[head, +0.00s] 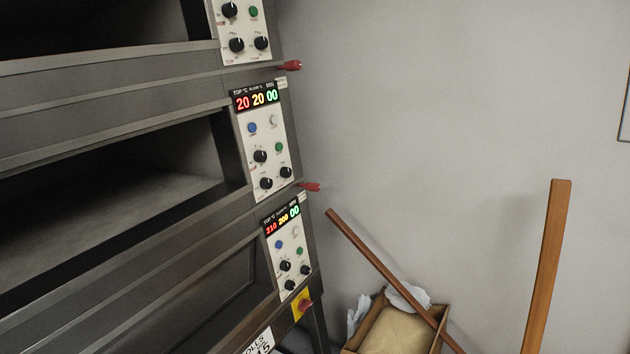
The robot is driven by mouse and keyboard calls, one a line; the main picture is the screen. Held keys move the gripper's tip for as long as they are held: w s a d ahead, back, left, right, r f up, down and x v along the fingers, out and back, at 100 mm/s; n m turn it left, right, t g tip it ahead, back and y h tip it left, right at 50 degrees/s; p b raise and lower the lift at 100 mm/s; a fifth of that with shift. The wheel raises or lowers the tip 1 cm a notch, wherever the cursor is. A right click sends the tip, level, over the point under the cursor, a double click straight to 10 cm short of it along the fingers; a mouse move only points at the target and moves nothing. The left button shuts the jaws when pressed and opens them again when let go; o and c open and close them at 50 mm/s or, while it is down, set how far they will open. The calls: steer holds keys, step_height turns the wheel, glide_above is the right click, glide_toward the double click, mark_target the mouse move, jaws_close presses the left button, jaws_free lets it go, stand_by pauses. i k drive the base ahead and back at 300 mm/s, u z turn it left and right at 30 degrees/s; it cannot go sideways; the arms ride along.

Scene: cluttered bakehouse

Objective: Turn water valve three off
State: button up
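No part in view is labelled as water valve three. A red lever-like handle (291,66) sticks out from the right side of the deck oven (130,100), beside the upper control panel's lower edge. A second red handle (310,187) sticks out lower down, between the middle and lower panels. Both point to the right; I cannot tell whether either is a water valve or what number it bears. My gripper is not in view.
The oven's middle control panel (262,140) and lower control panel (288,250) carry lit displays and knobs. A red button (305,304) sits on a yellow plate below. A cardboard box (395,332) and wooden poles (548,265) stand before the grey wall (440,100).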

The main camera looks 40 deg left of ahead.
mark_target(314, 187)
steer(key=u, duration=0.4)
steer(key=i, duration=1.3)
steer(key=u, duration=0.8)
steer(key=i, duration=0.3)
steer(key=u, duration=0.1)
